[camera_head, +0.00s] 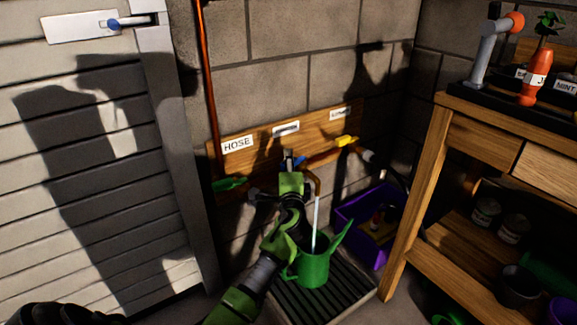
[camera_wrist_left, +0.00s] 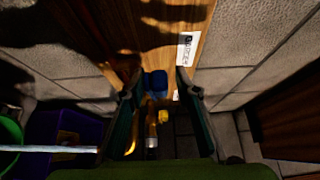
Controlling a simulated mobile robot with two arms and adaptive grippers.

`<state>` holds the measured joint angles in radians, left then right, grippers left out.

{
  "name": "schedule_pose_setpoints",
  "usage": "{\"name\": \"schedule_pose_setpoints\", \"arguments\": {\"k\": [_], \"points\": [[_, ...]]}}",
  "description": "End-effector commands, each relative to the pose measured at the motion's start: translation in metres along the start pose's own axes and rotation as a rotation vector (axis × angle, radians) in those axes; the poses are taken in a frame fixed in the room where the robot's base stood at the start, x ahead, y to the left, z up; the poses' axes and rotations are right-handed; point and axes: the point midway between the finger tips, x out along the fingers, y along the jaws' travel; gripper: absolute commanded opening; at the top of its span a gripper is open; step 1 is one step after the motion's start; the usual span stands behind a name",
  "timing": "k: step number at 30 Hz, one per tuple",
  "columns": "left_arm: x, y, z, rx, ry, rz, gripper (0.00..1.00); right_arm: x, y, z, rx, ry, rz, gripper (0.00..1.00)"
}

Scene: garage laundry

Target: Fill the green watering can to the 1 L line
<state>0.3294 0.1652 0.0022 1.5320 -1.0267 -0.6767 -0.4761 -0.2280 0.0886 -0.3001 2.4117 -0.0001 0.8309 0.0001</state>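The green watering can (camera_head: 313,268) stands upright on a slatted drain grate (camera_head: 345,302), its spout pointing up to the right. A pale stream of water (camera_head: 316,228) runs from the brass tap spout (camera_head: 315,183) into it. The stream also shows in the left wrist view (camera_wrist_left: 50,149). The water level and the 1 L line cannot be made out. My left gripper (camera_head: 290,160) is at the middle tap. In the left wrist view its fingers (camera_wrist_left: 158,105) are apart, with the blue tap handle (camera_wrist_left: 155,82) showing between them, apparently untouched. My right gripper is not in view.
A green tap handle (camera_head: 229,184) is left of the blue one, and a yellow one (camera_head: 346,140) is right. A labelled wooden board (camera_head: 265,143) backs them. A purple crate (camera_head: 349,225) stands behind the can. A wooden workbench (camera_head: 415,195) stands right; a slatted door (camera_head: 90,180) left.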

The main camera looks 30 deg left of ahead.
Motion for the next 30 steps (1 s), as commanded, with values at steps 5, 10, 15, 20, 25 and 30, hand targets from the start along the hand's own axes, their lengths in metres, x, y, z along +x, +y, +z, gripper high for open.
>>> {"name": "schedule_pose_setpoints", "arguments": {"k": [5, 10, 15, 20, 25, 30], "points": [[0.000, 0.000, 0.000, 0.000, 0.000, 0.001, 0.30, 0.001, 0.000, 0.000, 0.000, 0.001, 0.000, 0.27], [0.000, 0.000, 0.000, 0.000, 0.000, 0.000, 0.00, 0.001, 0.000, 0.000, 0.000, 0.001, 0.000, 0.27], [0.001, -0.002, 0.000, 0.000, 0.003, -0.002, 0.00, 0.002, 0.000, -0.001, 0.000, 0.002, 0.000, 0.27], [0.004, -0.006, 0.004, 0.005, 0.060, -0.003, 0.00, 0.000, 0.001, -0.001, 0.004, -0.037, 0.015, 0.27], [0.009, -0.007, 0.007, 0.006, 0.171, -0.004, 0.00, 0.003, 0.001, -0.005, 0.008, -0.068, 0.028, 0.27], [0.012, -0.006, 0.009, 0.002, 0.240, -0.006, 0.00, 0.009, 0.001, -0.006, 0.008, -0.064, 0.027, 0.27]]}}
